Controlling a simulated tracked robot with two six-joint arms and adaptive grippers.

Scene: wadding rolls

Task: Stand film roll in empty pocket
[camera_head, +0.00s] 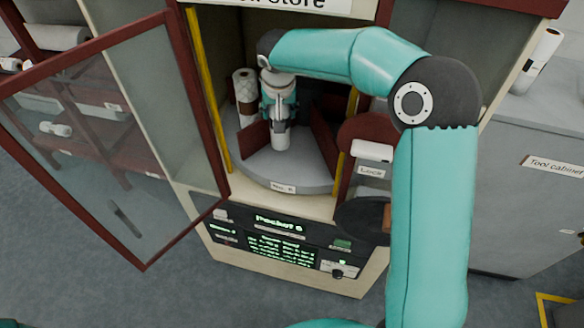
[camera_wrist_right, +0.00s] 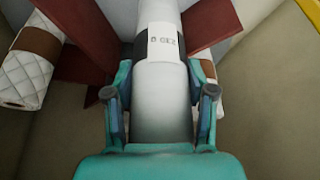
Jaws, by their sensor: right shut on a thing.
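The film roll (camera_head: 280,136) is white and upright in the carousel of the open store cabinet. It shows in the right wrist view (camera_wrist_right: 162,100) as a white cylinder with a dark band and a printed label. My right gripper (camera_head: 279,100) is shut on the roll, with one finger on each side of it (camera_wrist_right: 160,105). The pocket around the roll lies between dark red dividers on the grey carousel disc (camera_head: 285,180). I cannot tell whether the roll's lower end touches the disc. My left gripper is not in view.
A quilted roll (camera_head: 244,90) stands in the pocket to the left; it shows in the wrist view (camera_wrist_right: 26,68). The glass door (camera_head: 120,130) hangs open at left. Yellow posts flank the opening. A lit panel (camera_head: 280,240) reads "Pocket" below. The tool cabinet (camera_head: 530,170) is at right.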

